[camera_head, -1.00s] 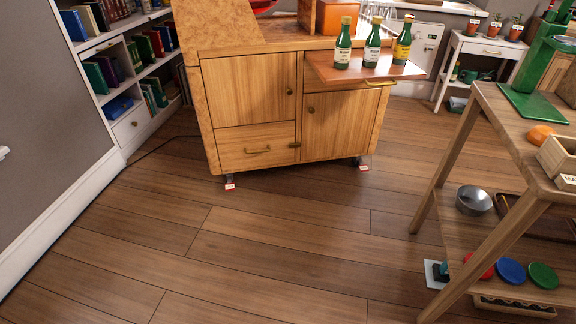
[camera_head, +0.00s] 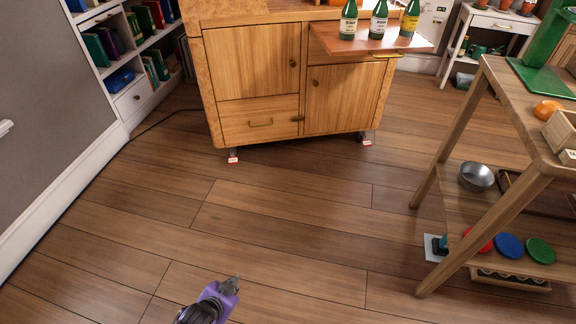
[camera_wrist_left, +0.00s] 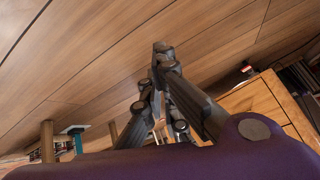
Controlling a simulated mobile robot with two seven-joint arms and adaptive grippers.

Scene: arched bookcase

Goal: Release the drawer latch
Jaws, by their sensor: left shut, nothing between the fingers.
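The wooden cabinet (camera_head: 245,70) stands on casters at the top middle of the head view. A small dark brass piece, perhaps the latch (camera_head: 297,118), sits at the drawer's right edge. My left gripper (camera_head: 236,280) is low in the head view, above the floor and well short of the cabinet. In the left wrist view its fingers (camera_wrist_left: 160,62) are together and empty, with part of a wooden cabinet (camera_wrist_left: 262,100) to the right. My right gripper is not in view.
A pull-out shelf (camera_head: 370,42) with several bottles juts from the cabinet's upper right. Red-tagged casters (camera_head: 233,156) stand beneath. A wooden workbench (camera_head: 500,90) is at right, a white bookcase (camera_head: 125,60) at upper left. The floor (camera_head: 290,220) between is clear.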

